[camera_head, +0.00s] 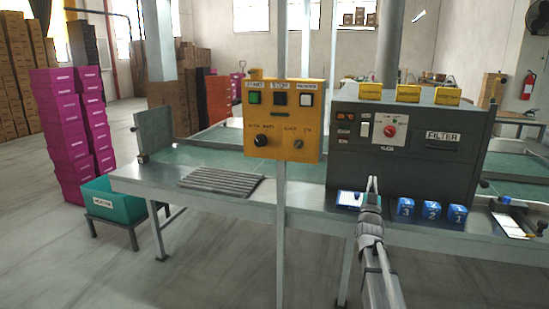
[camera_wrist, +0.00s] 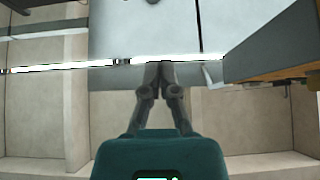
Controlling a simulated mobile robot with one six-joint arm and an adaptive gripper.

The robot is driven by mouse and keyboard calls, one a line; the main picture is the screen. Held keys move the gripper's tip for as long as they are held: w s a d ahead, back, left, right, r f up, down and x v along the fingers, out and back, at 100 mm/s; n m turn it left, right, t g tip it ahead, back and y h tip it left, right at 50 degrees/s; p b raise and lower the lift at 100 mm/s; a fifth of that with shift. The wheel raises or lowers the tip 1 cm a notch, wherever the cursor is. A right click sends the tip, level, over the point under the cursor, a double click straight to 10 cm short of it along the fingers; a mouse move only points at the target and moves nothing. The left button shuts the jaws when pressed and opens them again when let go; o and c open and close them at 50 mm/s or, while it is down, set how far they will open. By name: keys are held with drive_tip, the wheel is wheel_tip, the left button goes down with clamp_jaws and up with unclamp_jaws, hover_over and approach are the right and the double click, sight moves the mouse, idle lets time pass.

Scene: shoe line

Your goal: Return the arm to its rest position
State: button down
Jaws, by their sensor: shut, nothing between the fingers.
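My gripper (camera_head: 373,186) points up and away from me in the head view, in front of the dark grey machine (camera_head: 455,165). In the wrist view, the two fingers of my gripper (camera_wrist: 160,70) meet at the tips with nothing between them. The fingertips overlap a pale grey surface there. The yellow control box (camera_head: 283,120) on its post is to the left of my gripper in the head view.
The metal workbench (camera_head: 225,196) holds a slatted grey rack (camera_head: 220,181) and several blue numbered blocks (camera_head: 431,210) close right of my arm. A teal bin (camera_head: 112,201) and magenta boxes (camera_head: 65,130) stand at left. The floor (camera_head: 215,265) at front left is clear.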

drive_tip(key=s+a+f+n+g+y, duration=0.2)
drive_tip(key=s+a+f+g+y, duration=0.35)
drive_tip(key=f, duration=0.55)
drive_tip(key=s+a+f+n+g+y, duration=0.1)
drive_tip(key=s+a+f+g+y, duration=0.1)
drive_tip(key=s+a+f+g, duration=0.75)
drive_tip(key=s+f+g, duration=0.4)
drive_tip(key=s, duration=0.5)
drive_tip(key=s+a+f+g, duration=0.2)
drive_tip(key=s+f+g, duration=0.3)
drive_tip(key=s, duration=0.6)
wheel_tip(320, 180, up, 27)
drive_tip(key=p, duration=2.7)
drive_tip(key=shift+w+p, duration=0.35)
